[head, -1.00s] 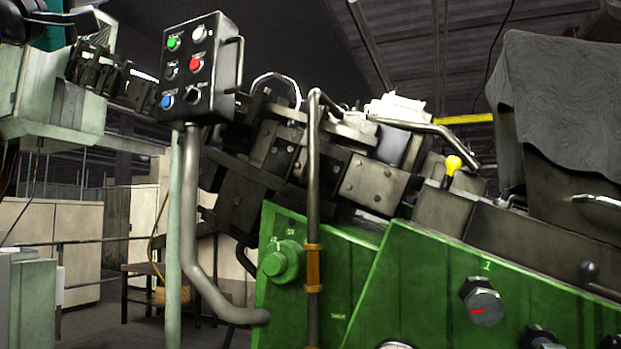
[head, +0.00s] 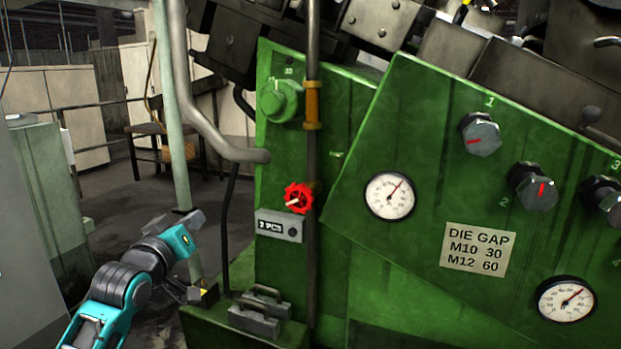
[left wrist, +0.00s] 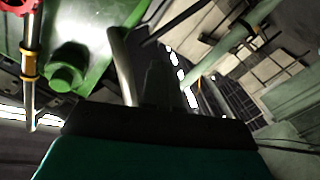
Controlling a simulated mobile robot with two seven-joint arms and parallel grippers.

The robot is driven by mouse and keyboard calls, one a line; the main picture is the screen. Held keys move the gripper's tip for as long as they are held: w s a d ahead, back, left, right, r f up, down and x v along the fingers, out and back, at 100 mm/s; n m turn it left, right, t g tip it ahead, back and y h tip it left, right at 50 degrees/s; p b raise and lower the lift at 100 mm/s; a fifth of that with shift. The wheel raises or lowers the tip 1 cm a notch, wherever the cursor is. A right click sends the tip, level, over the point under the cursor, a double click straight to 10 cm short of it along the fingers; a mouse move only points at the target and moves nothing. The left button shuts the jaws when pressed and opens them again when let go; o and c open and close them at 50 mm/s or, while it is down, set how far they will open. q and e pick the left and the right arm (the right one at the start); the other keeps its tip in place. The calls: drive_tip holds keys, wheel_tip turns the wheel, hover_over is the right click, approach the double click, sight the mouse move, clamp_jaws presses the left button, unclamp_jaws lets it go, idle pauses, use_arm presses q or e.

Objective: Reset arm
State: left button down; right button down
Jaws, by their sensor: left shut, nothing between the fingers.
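My left arm comes in from the lower left in the head view, teal and black, with its left gripper (head: 188,218) pointing up near the pale green post, left of the green machine (head: 340,160). The gripper is small and partly dark there. In the left wrist view the dark fingers of the left gripper (left wrist: 162,85) are together, with nothing seen between them. The fingers seem clear of the machine, though the gap is hard to judge. My right gripper is not in view.
The machine front carries a red handwheel (head: 298,198), a green knob (head: 280,101), a counter (head: 279,226), gauges (head: 389,196) and a die gap label (head: 478,250). A bent grey pipe (head: 205,125) and the post (head: 174,120) stand beside the arm. Grey-green cabinets (head: 50,190) are at left.

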use_arm(q)
drive_tip(key=s+d+f+m+g, duration=0.2)
drive_tip(key=s+f+g, duration=0.1)
drive_tip(key=s+f, duration=0.9)
drive_tip(key=s+d+f+m+g, duration=0.2)
drive_tip(key=s+f, duration=0.6)
drive_tip(key=f, duration=0.8)
drive_tip(key=s+f+m+g, duration=0.1)
drive_tip(key=s+f, duration=0.5)
drive_tip(key=s, duration=0.6)
drive_tip(key=shift+s+d+f+m+g+y, duration=0.15)
drive_tip(key=shift+s+d+m+g+y, duration=0.2)
drive_tip(key=shift+g, duration=0.25)
drive_tip(key=shift+w, duration=0.15)
